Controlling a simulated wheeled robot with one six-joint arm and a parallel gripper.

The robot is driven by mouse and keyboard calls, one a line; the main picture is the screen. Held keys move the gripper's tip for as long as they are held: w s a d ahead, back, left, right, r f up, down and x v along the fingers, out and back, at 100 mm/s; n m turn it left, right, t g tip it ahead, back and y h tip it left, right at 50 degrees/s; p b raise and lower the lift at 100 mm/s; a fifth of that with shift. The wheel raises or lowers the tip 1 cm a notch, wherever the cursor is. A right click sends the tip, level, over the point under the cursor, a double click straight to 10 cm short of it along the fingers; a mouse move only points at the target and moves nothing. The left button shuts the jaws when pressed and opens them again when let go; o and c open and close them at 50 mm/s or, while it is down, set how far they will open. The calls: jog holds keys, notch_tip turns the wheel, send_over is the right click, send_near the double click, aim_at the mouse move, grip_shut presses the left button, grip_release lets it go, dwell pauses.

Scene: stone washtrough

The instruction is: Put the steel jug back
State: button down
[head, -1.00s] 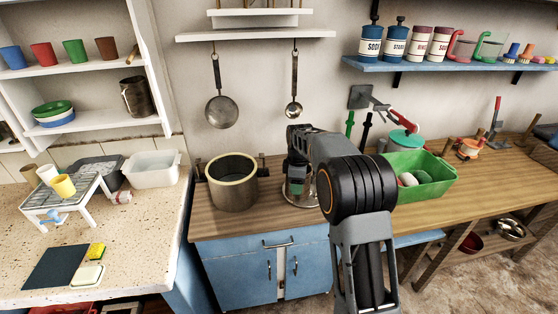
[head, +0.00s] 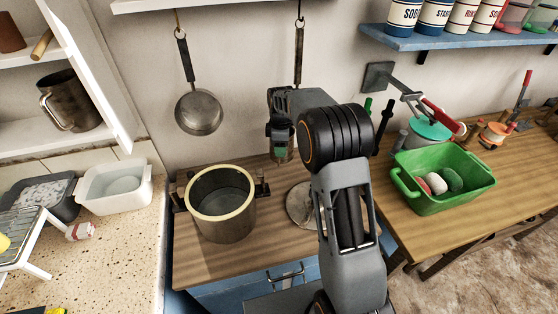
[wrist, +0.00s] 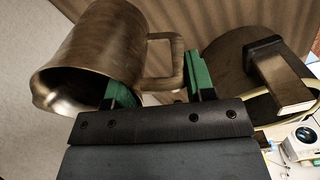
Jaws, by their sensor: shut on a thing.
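A brownish metal jug (wrist: 92,50) fills the upper left of the wrist view, its open mouth facing lower left. My gripper (wrist: 160,92) is shut on its handle (wrist: 177,62), with a green fingertip on each side of it. In the head view my gripper (head: 281,138) is above the wooden counter, right of the big pot; the jug is mostly hidden there behind my gripper and arm. Below it a round metal disc (head: 302,205) lies on the counter, partly behind my arm. Another dark metal jug (head: 72,103) stands on the white shelf at left.
The big pot (head: 221,236) with a cream rim stands close on the left. A pan (head: 199,112) hangs on the wall behind. A green tub (head: 440,200) stands at right. A white basin (head: 112,202) is on the speckled counter. A blue shelf (head: 440,42) is upper right.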

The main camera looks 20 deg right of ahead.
notch_tip(320, 180, down, 8)
jog(key=shift+p, duration=0.45)
jog(key=shift+f, duration=0.1)
jog(key=shift+c, duration=2.4)
grip_release()
